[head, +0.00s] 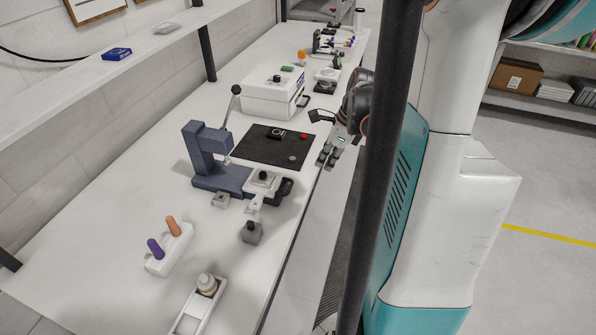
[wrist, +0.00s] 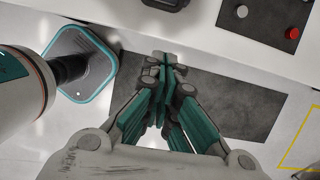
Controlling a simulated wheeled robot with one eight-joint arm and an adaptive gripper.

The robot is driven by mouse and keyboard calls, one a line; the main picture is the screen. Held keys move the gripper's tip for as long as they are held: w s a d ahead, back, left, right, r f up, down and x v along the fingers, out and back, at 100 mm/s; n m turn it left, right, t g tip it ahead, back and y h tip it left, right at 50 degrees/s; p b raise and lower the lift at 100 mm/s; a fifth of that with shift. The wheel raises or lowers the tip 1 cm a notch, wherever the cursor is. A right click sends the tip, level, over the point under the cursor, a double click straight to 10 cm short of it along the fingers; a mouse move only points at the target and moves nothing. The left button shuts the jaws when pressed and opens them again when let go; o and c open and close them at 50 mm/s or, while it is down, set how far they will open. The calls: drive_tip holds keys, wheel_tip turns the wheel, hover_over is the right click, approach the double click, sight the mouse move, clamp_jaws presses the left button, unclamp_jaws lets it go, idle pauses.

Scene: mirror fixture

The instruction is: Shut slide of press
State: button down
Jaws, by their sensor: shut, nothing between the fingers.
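The blue-grey press (head: 206,158) stands on the white table in the head view, with a lever rising at its back. Its slide (head: 263,182) sticks out to the right of the press base, with a light block and dark knob on top and a dark handle (head: 286,187) at its end. My gripper (head: 322,160) is beyond the table's front edge, up and right of the slide and apart from it. In the wrist view my gripper (wrist: 168,65) has its fingers together and empty. A dark rounded part (wrist: 166,3), probably the slide handle, is cut off at the top there.
A dark mat (head: 268,150) with a red button (head: 304,136) lies behind the slide. A white box (head: 273,92) stands further back. A grey block (head: 252,233), a holder with orange and purple pegs (head: 169,248) and a tray (head: 201,308) are nearer. A black post partly blocks the head view.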

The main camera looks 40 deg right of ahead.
sight(266, 174)
drive_tip(key=b+x, duration=0.1)
drive_tip(key=x, duration=0.3)
drive_tip(key=w+b+x, duration=0.1)
drive_tip(key=x, duration=0.2)
drive_tip(key=b+x, duration=0.1)
drive_tip(key=x, duration=0.3)
drive_tip(key=shift+w+a+b, duration=0.3)
drive_tip(key=shift+a, duration=0.15)
drive_tip(key=shift+w+a+f, duration=0.1)
drive_tip(key=shift+w+a, duration=0.1)
drive_tip(key=shift+w, duration=0.2)
drive_tip(key=w+a, duration=0.2)
drive_tip(key=w, duration=0.1)
drive_tip(key=w+a, duration=0.2)
drive_tip(key=w, duration=0.2)
drive_tip(key=w+a+b, duration=0.1)
drive_tip(key=w+a, duration=0.1)
drive_tip(key=w, duration=0.1)
drive_tip(key=shift+w+a, duration=0.25)
drive_tip(key=shift+w, duration=0.1)
